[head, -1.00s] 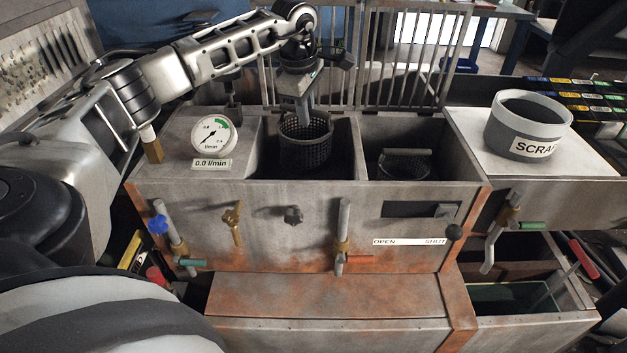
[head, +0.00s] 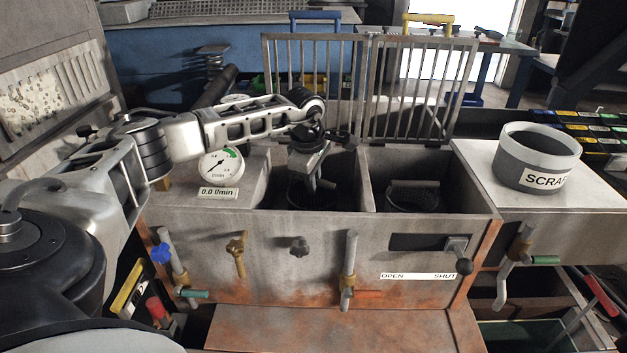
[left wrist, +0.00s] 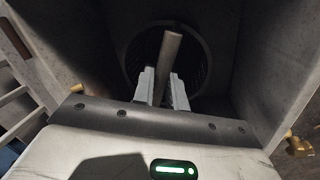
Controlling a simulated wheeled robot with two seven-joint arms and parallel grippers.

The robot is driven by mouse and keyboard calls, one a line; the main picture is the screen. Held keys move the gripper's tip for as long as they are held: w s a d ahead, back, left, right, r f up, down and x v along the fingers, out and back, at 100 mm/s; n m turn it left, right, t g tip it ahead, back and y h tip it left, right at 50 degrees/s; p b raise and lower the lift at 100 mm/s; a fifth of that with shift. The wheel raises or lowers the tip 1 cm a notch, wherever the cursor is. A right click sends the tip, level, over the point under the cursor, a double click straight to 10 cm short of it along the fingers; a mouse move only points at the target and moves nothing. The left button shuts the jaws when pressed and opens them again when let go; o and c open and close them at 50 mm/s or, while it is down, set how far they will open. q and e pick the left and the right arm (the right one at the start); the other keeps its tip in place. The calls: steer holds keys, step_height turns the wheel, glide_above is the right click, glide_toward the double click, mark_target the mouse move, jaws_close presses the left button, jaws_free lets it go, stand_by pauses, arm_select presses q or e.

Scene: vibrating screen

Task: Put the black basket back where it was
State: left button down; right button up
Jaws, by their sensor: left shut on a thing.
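A black mesh basket (head: 312,198) is down inside the left compartment of the rusty grey tank (head: 235,222), mostly in shadow. My left gripper (head: 314,180) reaches into that compartment from above and is shut on the basket's handle. In the left wrist view the two pale fingers (left wrist: 161,90) close around the upright bar-like handle (left wrist: 168,58), with the basket's round mesh rim (left wrist: 130,55) below. Whether the basket touches the floor is hidden. A second dark basket (head: 414,196) sits in the right compartment. My right gripper is not in view.
Two raised barred grates (head: 313,80) stand behind the compartments. A flow gauge (head: 221,163) reading 0.0 l/min is at the left. A grey SCRAP tub (head: 538,160) stands on the right ledge. Valves and an OPEN/SHUT lever (head: 464,262) line the front.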

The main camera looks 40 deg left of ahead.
arm_select(q)
steer(key=shift+f, duration=0.1)
steer(key=c, duration=1.4)
jaws_free()
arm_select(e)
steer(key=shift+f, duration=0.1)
arm_select(q)
steer(key=shift+r, duration=0.6)
step_height(320, 180, up, 11)
steer(key=s+p, duration=0.2)
steer(key=shift+d, duration=0.25)
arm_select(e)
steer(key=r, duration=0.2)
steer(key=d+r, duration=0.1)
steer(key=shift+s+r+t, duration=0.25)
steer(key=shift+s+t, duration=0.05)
arm_select(q)
steer(key=shift+s+d+f, duration=0.1)
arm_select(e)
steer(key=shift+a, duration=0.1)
